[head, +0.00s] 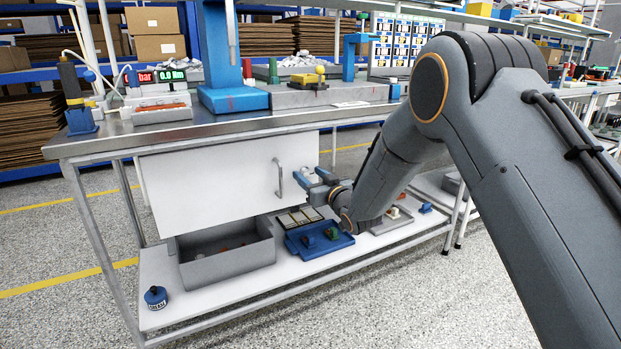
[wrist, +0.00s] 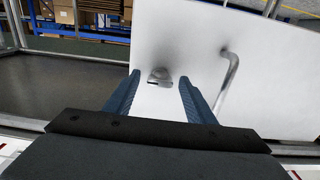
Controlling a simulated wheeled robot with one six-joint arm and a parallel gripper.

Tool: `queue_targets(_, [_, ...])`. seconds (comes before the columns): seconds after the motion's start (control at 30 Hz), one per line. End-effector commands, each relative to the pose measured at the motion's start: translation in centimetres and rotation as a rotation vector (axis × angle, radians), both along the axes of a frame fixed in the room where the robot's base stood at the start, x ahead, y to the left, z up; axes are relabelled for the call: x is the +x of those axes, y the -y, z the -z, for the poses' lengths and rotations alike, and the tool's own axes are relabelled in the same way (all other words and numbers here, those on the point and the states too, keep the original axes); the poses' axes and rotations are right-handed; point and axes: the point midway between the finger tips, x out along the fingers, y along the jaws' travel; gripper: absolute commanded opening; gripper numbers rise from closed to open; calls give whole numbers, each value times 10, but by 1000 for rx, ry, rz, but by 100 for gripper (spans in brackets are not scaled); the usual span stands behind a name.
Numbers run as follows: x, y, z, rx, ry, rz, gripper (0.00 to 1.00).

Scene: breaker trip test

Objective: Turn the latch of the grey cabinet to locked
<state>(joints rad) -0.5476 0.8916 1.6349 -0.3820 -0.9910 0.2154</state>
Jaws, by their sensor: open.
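The cabinet's pale front panel (head: 215,181) hangs under the workbench in the head view. It also fills much of the wrist view (wrist: 277,95). A small metal latch (wrist: 160,77) sits on this panel, with its short lever looking roughly crosswise in the picture. My gripper (wrist: 159,80) is open, with one blue finger on each side of the latch and gaps visible between. Whether the fingertips reach the latch's depth is unclear. In the head view my gripper (head: 312,182) is just right of the panel's handle, and the latch cannot be made out there.
A curved metal handle (wrist: 229,83) stands close to the right finger and also shows in the head view (head: 278,178). Below are a grey bin (head: 228,262) and a blue tray (head: 318,243) on the lower shelf (head: 215,300). The workbench top (head: 225,121) overhangs the panel.

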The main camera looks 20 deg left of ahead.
Motion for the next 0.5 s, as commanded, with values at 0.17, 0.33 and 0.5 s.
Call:
queue_targets(0.17, [0,0,0,0,0,0,50])
queue_targets(0.33, [0,0,0,0,0,0,28])
queue_targets(0.5, [0,0,0,-1,-1,1,9])
